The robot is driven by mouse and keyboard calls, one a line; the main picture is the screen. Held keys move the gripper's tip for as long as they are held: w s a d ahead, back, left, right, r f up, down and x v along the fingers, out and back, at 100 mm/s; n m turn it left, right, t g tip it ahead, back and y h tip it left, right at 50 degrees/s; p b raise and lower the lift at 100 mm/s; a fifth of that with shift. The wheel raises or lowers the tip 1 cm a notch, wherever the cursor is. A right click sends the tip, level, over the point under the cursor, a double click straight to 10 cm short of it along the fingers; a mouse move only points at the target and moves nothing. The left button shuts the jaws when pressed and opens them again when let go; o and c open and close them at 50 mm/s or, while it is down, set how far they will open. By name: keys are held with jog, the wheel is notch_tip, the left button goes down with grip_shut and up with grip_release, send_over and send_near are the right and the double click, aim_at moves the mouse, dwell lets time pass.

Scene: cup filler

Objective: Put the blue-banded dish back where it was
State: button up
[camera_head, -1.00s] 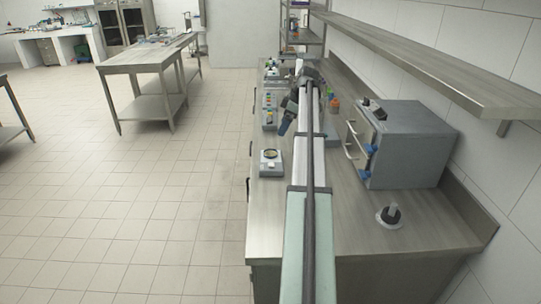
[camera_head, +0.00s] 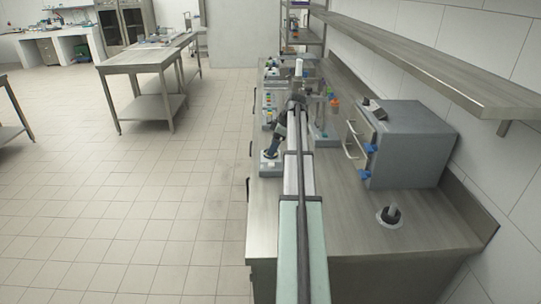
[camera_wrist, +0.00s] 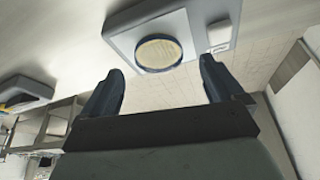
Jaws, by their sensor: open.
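The blue-banded dish (camera_wrist: 158,54) is round with a pale top and a dark blue rim. In the wrist view it sits on a grey-blue scale-like device (camera_wrist: 122,36), with a small white panel beside it. My gripper (camera_wrist: 161,66) is open and empty, its two dark fingers apart on either side of the dish's near edge, not closed on it. In the head view my gripper (camera_head: 271,151) points down over the device (camera_head: 269,169) near the counter's left edge and hides the dish there.
A grey oven-like box (camera_head: 412,145) with blue knobs stands on the counter's right. A dark cylinder on a round pale base (camera_head: 390,215) stands in front of it. Small coloured items (camera_head: 268,105) sit farther back. A long shelf (camera_head: 420,62) overhangs the right side.

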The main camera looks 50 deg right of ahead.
jog(key=shift+x, duration=1.5)
jog(key=shift+c, duration=0.2)
jog(key=c, duration=1.2)
jog(key=shift+o, duration=0.2)
notch_tip(320, 180, up, 10)
jog(key=s+d+m, duration=0.1)
jog(key=s+d, duration=0.4)
jog(key=s+d+f+m, duration=0.2)
jog(key=s+f, duration=0.1)
jog(key=s, duration=0.5)
jog(key=shift+m+t+h, duration=0.5)
jog(key=shift+m+h, duration=0.2)
jog(key=shift+h, duration=0.1)
jog(key=shift+w+d+f, duration=0.1)
jog(key=shift+d+f, duration=0.1)
jog(key=shift+f, duration=2.3)
jog(key=shift+w+d+f, duration=0.1)
jog(key=shift+d+f, duration=0.05)
jog(key=shift+f, duration=2.3)
